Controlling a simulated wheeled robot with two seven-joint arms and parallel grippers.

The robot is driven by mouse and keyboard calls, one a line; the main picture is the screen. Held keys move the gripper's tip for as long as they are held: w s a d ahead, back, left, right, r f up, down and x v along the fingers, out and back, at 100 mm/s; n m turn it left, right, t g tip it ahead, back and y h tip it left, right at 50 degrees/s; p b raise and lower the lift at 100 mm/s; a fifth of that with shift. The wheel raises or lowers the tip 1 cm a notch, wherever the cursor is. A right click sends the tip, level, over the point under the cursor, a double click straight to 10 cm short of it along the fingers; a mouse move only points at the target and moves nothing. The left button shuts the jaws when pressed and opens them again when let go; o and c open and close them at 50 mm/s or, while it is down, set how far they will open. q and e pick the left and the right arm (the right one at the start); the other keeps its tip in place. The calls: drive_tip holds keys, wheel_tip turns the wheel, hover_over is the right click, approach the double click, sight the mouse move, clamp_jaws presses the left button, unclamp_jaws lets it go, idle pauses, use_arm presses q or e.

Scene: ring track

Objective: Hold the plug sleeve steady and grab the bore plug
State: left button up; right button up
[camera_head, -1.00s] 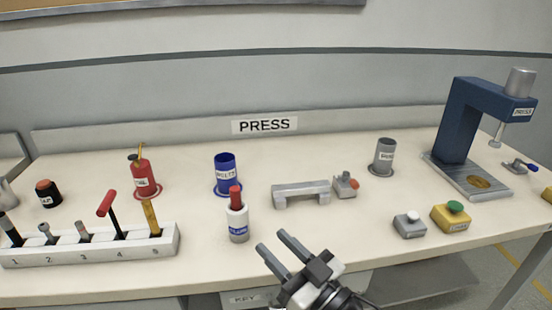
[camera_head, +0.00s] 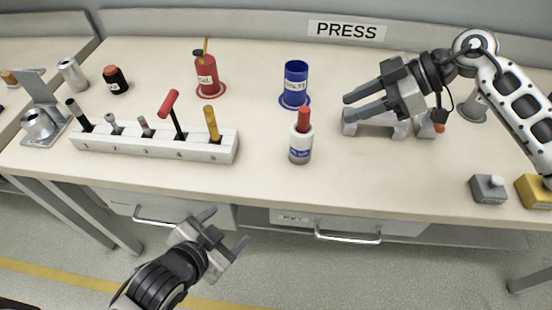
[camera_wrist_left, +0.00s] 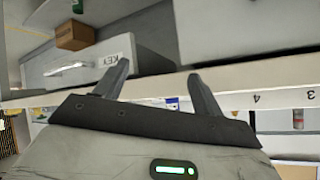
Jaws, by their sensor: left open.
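The plug sleeve looks to be the white cylinder with a blue label (camera_head: 300,149), upright near the front of the bench. The red bore plug (camera_head: 304,119) stands up out of its top. My left gripper (camera_head: 226,228) is open and empty, in front of the bench and left of the sleeve; its parted fingers also show in the left wrist view (camera_wrist_left: 158,70). My right gripper (camera_head: 351,108) is open, its fingers apart and pointing left, to the right of the red plug and above the grey bracket. Neither gripper touches the sleeve or plug.
A white numbered rack (camera_head: 150,146) with several tools stands left of the sleeve. A blue cup (camera_head: 296,85) and a red bottle (camera_head: 205,75) stand behind. The grey bracket (camera_head: 350,127) is under my right gripper. Drawer handles (camera_head: 348,236) stick out below the bench edge.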

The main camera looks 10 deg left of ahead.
use_arm(q)
wheel_tip(320, 180, up, 3)
drive_tip(key=w+m, duration=0.1)
drive_tip(key=m, duration=0.4)
drive_tip(key=m+t+h, duration=0.2)
drive_tip(key=m, duration=2.6)
approach(302, 143)
drive_tip(key=x, duration=0.4)
drive_tip(key=f+x, duration=0.1)
drive_tip(key=x, duration=0.4)
drive_tip(key=a+x, duration=0.1)
drive_tip(key=x, duration=0.3)
drive_tip(key=shift+w+f, duration=0.15)
drive_tip(key=shift+f, duration=0.25)
